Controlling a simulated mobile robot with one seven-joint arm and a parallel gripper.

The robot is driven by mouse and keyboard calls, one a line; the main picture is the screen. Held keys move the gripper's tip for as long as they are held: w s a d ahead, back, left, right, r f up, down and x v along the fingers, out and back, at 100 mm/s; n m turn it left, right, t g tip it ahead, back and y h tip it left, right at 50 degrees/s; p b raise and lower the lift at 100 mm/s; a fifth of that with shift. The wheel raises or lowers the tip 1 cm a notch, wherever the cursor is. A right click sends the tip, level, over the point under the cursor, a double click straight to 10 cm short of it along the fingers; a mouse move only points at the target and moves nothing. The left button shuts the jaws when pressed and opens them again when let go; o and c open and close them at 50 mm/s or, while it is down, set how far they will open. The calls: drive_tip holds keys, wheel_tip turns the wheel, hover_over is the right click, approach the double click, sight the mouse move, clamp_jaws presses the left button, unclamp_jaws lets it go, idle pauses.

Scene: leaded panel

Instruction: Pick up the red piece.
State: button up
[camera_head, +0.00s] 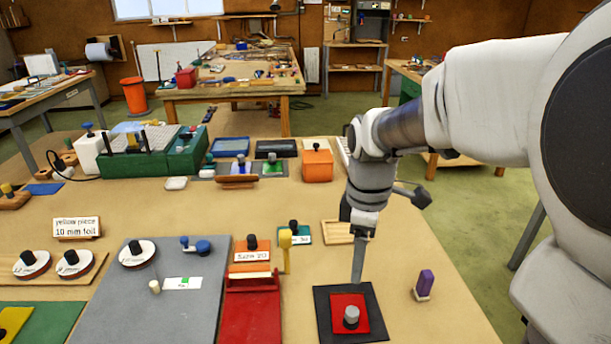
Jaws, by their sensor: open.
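The red piece (338,305) is a flat red square with a grey knob (351,316) standing on it. It lies on a black square mat (374,312) near the front of the table. My gripper (358,278) points down just behind the knob in the picture, over the mat's far part. I see it nearly edge-on, so its fingers overlap in this view. It is open and holds nothing visible. How high its tips are above the red piece is hard to tell.
A purple block (426,282) stands right of the mat. A wooden tray (337,232) lies behind the gripper. Bare table (440,320) lies at right.

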drive_tip(key=b, duration=0.1)
hover_over(351, 310)
drive_tip(key=f, duration=1.1)
drive_tip(key=shift+s+f, duration=0.2)
drive_tip(key=shift+f, duration=0.15)
drive_tip(key=shift+w+f+b, duration=0.15)
drive_tip(key=shift+f+b, duration=0.25)
drive_tip(key=shift+f, duration=2.55)
clamp_jaws()
